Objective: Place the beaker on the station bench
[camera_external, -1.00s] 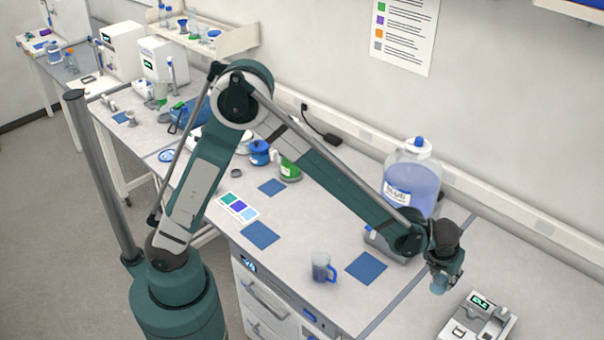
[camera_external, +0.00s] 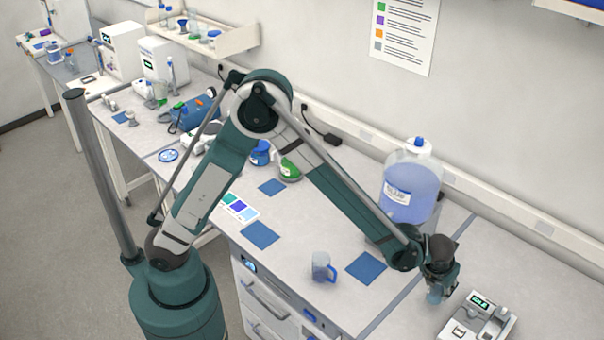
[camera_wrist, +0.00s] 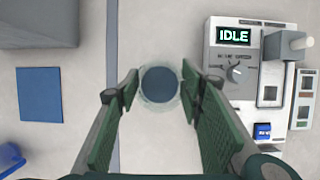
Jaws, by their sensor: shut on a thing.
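The beaker (camera_wrist: 160,84) is a clear round vessel with a dark blue middle, seen from above in the wrist view. My gripper (camera_wrist: 158,88) is shut on it, with a green finger on either side. In the external view, the beaker (camera_external: 434,297) hangs below my gripper (camera_external: 438,286) at the right end of the arm. The station bench (camera_external: 290,235) is the long light-grey top below. The beaker's base and any contact with the bench cannot be made out.
An instrument reading IDLE (camera_external: 478,318) stands just right of the beaker. A large carboy (camera_external: 410,190) is behind my wrist. A dark seam (camera_wrist: 113,60) runs left of the beaker.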

